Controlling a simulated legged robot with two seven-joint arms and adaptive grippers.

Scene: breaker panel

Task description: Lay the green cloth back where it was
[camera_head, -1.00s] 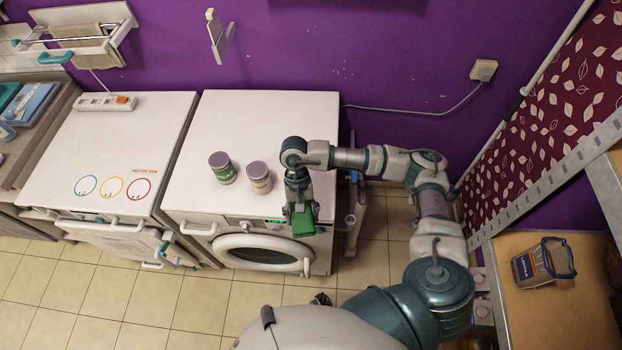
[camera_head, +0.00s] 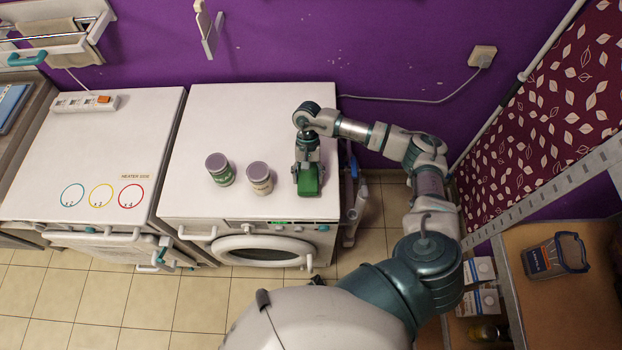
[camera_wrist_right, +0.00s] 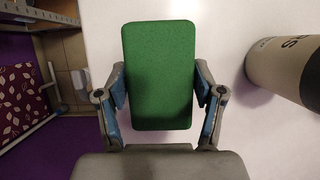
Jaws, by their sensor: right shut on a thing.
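The green cloth (camera_head: 308,183) is a folded, block-like pad over the right part of the white washing machine top (camera_head: 250,115). In the right wrist view the cloth (camera_wrist_right: 158,75) is upright in the picture between the two fingers. My right gripper (camera_head: 307,170) is shut on it; in the wrist view the gripper (camera_wrist_right: 160,90) has a finger at each side of the cloth. I cannot tell whether the cloth touches the top. My left gripper is not in view.
Two jars, one green-labelled (camera_head: 220,170) and one beige-labelled (camera_head: 259,179), stand left of the cloth. The beige one (camera_wrist_right: 285,70) is close at right in the wrist view. A heater (camera_head: 90,150) with a power strip (camera_head: 85,102) stands further left.

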